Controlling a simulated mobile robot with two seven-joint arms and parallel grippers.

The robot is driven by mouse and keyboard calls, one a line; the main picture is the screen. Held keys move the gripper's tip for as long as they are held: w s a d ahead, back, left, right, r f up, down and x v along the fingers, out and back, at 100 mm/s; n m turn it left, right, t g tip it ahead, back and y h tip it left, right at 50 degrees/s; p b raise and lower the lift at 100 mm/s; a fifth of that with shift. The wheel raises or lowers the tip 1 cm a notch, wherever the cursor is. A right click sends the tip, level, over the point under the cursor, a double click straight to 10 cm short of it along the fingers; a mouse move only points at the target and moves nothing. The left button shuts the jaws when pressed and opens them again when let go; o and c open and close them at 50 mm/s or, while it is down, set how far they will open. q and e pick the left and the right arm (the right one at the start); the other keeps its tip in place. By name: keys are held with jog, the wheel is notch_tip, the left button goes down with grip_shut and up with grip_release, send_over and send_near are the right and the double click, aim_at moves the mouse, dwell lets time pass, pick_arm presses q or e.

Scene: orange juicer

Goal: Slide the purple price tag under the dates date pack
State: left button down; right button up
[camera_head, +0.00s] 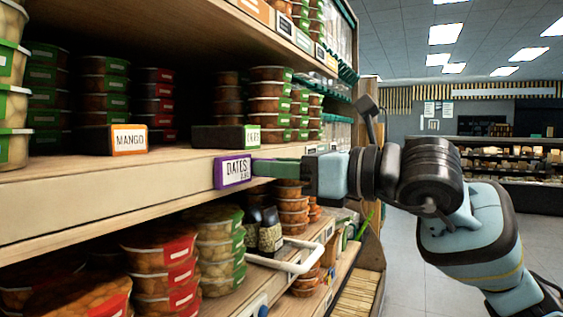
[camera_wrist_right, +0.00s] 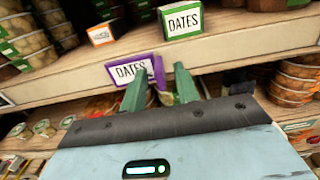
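The purple price tag (camera_head: 233,171), reading DATES, stands upright against the front edge of the middle shelf. It also shows in the wrist view (camera_wrist_right: 122,71), tilted. My right gripper (camera_head: 276,168) is at the tag's right end. In the wrist view its two green fingers (camera_wrist_right: 160,72) are apart, with the tag's purple right edge between their tips; the left finger overlaps the tag's face. I cannot tell whether they touch it. My left gripper is not in view.
A box labelled MANGO (camera_head: 129,139) stands further left on the same shelf. Stacked fruit tubs (camera_head: 270,100) stand behind the DATES box, and more tubs (camera_head: 165,262) fill the shelf below. A white bar (camera_head: 290,264) juts out below the tag. The aisle floor (camera_head: 400,262) is clear.

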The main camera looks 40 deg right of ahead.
grip_shut()
jog(key=shift+d, duration=0.1)
jog(key=w+d+b, duration=0.1)
jog(key=w+d, duration=0.2)
jog(key=d, duration=0.4)
